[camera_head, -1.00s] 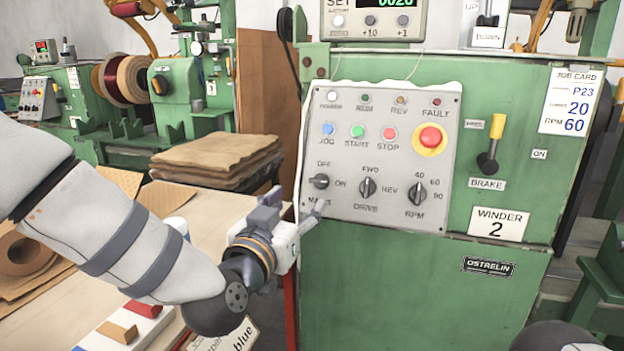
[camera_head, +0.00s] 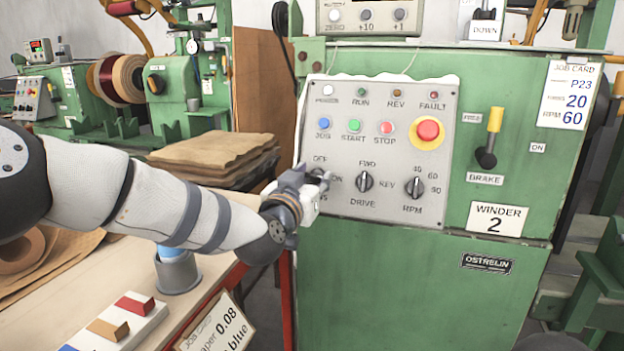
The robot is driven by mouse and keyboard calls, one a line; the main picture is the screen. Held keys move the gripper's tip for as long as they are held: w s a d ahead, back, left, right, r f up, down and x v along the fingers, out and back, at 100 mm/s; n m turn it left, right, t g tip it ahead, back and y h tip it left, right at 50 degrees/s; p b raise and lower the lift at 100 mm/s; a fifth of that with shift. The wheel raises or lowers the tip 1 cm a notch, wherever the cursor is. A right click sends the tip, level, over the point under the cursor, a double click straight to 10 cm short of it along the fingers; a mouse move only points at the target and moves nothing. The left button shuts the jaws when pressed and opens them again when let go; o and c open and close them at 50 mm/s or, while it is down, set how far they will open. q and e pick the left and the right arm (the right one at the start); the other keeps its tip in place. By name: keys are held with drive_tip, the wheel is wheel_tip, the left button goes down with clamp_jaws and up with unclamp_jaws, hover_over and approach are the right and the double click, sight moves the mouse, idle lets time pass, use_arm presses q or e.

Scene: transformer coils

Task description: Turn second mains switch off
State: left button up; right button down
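The grey control panel (camera_head: 385,215) of the green machine labelled Winder 2 (camera_head: 497,219) faces me. Its mains switch, a dark knob (camera_head: 317,173), sits at the panel's lower left under the OFF label, with ON to its right. My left gripper (camera_head: 313,178) is at this knob, its fingers around or just in front of it. They hide most of the knob and part of the MAINS label. I cannot tell whether they touch it, nor which way the knob points. My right gripper is not in view.
The drive knob (camera_head: 364,181) is close right of my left gripper, with the RPM knob (camera_head: 414,187) beyond. A red emergency button (camera_head: 428,131) and brake lever (camera_head: 488,140) are farther right. A workbench (camera_head: 215,272) with a grey cup (camera_head: 178,273) stands left. Another winder is behind.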

use_arm(q)
drive_tip(key=shift+c, duration=0.6)
